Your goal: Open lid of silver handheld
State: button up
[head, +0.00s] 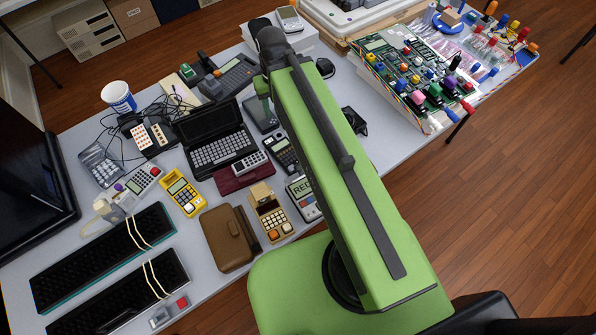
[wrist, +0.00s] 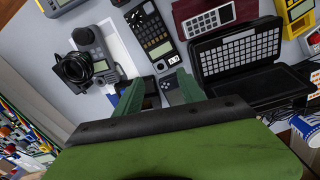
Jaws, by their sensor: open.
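My gripper (wrist: 160,80) is open in the wrist view, its two green fingers apart and nothing clearly held between them. A small grey handheld (wrist: 169,84) with a round control shows between and beside the fingers; its lower part is hidden by the right finger and my wrist. I take it to be the silver handheld, but cannot tell how far its lid stands open. In the head view a flat grey device (head: 261,114) lies beside my arm, partly covered by it. My fingertips are hidden behind my arm there.
A black clamshell computer (head: 218,150) stands open to the left, also in the wrist view (wrist: 237,62). A dark calculator (head: 281,153) lies close by. A yellow handheld (head: 182,194), brown case (head: 228,237) and paper cup (head: 118,97) crowd the table. A circuit board (head: 405,70) lies right.

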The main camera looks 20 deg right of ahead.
aim_at(298, 176)
jog(key=z, duration=1.4)
jog(key=k, duration=2.3)
jog(key=u, duration=1.4)
jog(key=i, duration=1)
jog(key=u, duration=0.05)
